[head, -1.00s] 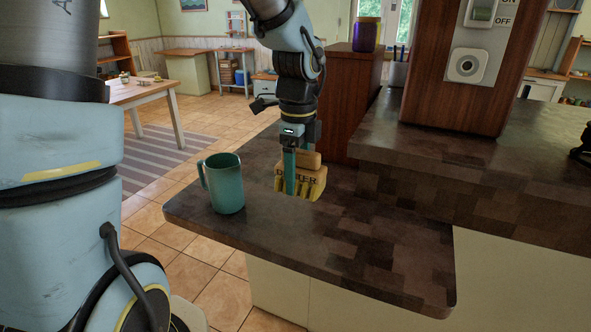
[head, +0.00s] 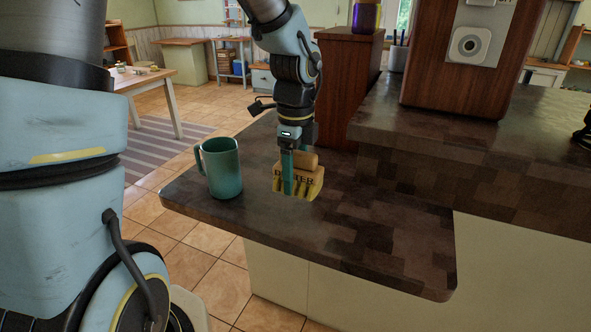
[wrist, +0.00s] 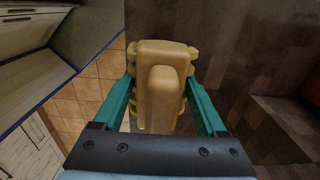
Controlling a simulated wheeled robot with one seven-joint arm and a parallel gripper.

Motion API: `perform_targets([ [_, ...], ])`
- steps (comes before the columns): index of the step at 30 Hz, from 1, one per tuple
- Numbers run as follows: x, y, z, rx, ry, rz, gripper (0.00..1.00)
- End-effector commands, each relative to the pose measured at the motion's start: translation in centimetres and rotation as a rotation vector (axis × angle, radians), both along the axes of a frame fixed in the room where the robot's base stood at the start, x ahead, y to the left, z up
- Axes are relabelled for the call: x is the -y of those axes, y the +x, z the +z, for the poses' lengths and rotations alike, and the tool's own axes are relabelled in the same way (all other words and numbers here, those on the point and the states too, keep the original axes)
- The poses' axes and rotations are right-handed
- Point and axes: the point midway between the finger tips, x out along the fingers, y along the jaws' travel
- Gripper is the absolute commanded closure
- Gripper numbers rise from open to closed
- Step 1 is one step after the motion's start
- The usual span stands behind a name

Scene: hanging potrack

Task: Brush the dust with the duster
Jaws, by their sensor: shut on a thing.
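The duster (head: 302,180) is a tan, wooden-looking block with yellow bristles below and dark lettering on its side. My gripper (head: 288,178) is shut on it, one teal finger on each side. In the wrist view the duster (wrist: 160,85) fills the space between the fingers of my gripper (wrist: 162,105), its raised handle facing the camera. It is at the dark tiled countertop (head: 380,240), bristles down; I cannot tell whether they touch the surface. No dust is clearly distinguishable on the counter.
A teal mug (head: 222,170) stands on the counter just left of the duster. A raised counter section (head: 440,140) with a wooden machine (head: 465,65) rises at right. A wooden block (head: 345,75) stands behind my gripper. The counter's front right is clear.

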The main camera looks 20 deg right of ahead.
Motion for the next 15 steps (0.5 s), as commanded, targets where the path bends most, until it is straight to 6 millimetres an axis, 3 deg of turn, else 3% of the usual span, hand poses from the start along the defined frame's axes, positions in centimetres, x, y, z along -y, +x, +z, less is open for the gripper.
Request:
perform_targets([
  [15, 0.0, 0.0, -3.7, 0.000, 0.000, 0.000, 0.96],
])
